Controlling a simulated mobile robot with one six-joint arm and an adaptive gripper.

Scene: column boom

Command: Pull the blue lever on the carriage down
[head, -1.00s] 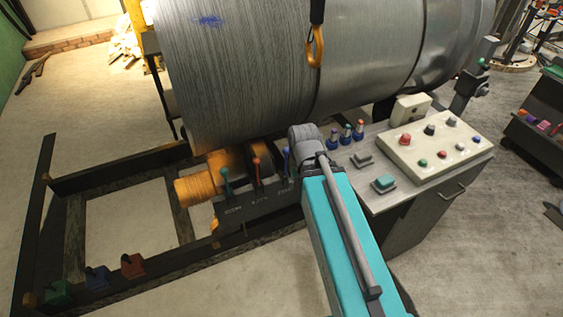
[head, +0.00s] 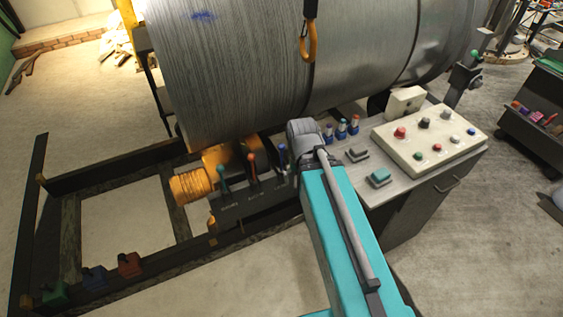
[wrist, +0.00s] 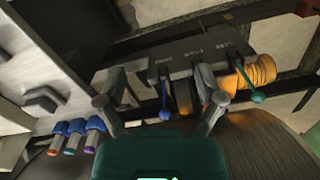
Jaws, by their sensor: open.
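The carriage (head: 252,203) is a dark block with three upright levers, beside an orange cylinder. Its blue lever (head: 282,158) is the rightmost in the head view, close to my arm, and stands up. In the wrist view the blue lever's knob (wrist: 164,115) lies between my two fingers, nearer the middle, with no clear contact. My gripper (wrist: 163,98) is open and empty, and the right finger is close to the red lever (wrist: 203,95).
The red lever (head: 252,163) and green lever (head: 223,174) stand to the left of the blue one. A large metal drum (head: 270,70) looms behind, with an orange hook (head: 308,45). A control desk (head: 400,190) with buttons and several small blue-bodied knobs is at right.

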